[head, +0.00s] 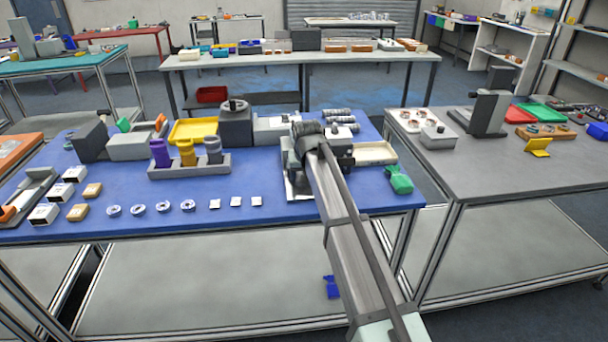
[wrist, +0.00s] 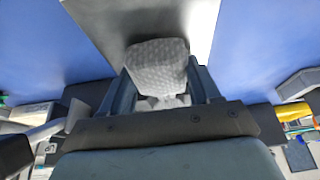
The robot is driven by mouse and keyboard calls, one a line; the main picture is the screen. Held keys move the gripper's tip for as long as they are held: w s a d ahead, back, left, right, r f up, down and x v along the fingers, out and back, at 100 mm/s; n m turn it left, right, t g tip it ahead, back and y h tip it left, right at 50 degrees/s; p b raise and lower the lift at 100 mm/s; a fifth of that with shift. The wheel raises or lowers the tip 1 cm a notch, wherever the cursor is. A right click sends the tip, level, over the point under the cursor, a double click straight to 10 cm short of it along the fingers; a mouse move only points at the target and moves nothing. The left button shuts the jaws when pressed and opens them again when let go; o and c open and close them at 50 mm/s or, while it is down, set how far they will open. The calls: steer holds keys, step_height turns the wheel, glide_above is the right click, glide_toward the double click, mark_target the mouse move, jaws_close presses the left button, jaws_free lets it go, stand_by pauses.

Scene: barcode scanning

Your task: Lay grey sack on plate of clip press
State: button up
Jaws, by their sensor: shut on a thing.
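My gripper (wrist: 160,85) is shut on a grey sack (wrist: 158,62) with a pale dotted pattern, seen between its two fingers in the wrist view. Beyond the sack lies a pale, shiny metal plate (wrist: 200,22) with blue mat on both sides. I cannot tell from this view whether the sack touches the plate. In the head view my arm reaches over a light plate (head: 298,188) at the right part of the blue table. My arm hides the sack, the fingers and much of the press there. A dark and pale machine part (head: 342,150) shows just right of my wrist.
A green bag-like object (head: 400,180) lies right of the arm, near a cream tray (head: 376,153). Left are small white squares (head: 236,202), a grey rack (head: 190,165) with coloured holders and a yellow tray (head: 194,131). The blue mat's front strip (head: 250,226) is clear.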

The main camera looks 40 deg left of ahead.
steer(key=shift+f, duration=0.1)
steer(key=o, duration=1.2)
steer(key=shift+c, duration=0.2)
steer(key=v, duration=1.2)
